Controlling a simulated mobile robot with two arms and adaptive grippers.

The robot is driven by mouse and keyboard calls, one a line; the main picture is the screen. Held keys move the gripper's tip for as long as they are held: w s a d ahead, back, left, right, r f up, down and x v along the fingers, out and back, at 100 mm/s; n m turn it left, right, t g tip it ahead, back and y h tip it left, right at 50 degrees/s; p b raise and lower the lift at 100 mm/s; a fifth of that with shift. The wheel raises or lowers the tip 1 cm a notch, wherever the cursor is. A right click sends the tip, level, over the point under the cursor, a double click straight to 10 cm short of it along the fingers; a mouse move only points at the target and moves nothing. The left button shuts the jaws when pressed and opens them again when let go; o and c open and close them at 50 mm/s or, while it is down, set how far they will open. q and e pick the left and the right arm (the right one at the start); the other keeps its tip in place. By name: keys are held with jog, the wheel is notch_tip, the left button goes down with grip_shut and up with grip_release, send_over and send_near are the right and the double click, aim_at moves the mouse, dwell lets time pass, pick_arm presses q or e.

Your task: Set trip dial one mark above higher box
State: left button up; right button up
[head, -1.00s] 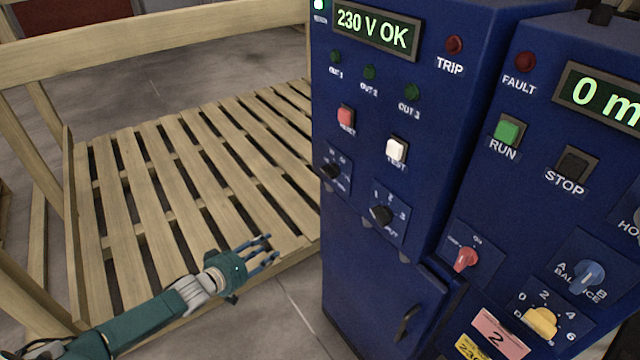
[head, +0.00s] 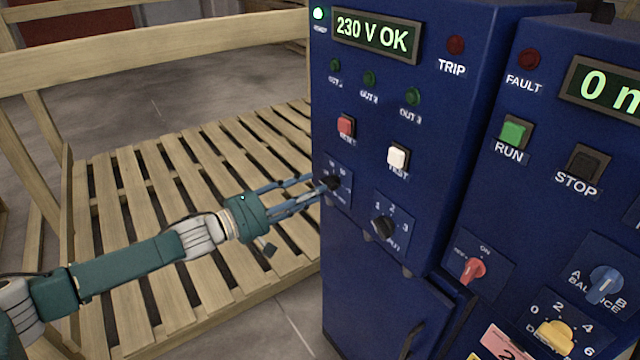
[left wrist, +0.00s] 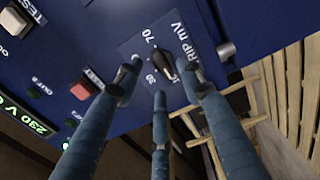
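The trip dial (head: 332,182) is a small black knob on the left blue cabinet (head: 355,270), below the red button. In the left wrist view the same dial (left wrist: 161,66) sits on a plate marked "TRIP mV" with a 70 and other numbers partly hidden by my fingers. I cannot tell exactly which mark it points to. My left gripper (head: 322,186) is at the dial, its fingers spread. In the left wrist view its fingertips (left wrist: 163,82) are around the knob, with gaps showing, and do not grip it. My right gripper is not in view.
A black selector knob (head: 384,227) marked 1, 2, 3 is just right of the trip dial. The red reset button (head: 346,127) and white test button (head: 398,157) are above. A second blue cabinet (head: 490,215) stands at right. A slatted wooden pallet (head: 130,200) lies at left.

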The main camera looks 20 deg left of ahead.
aim_at(331, 183)
pick_arm(q)
jog(key=shift+x, duration=1.65)
grip_shut()
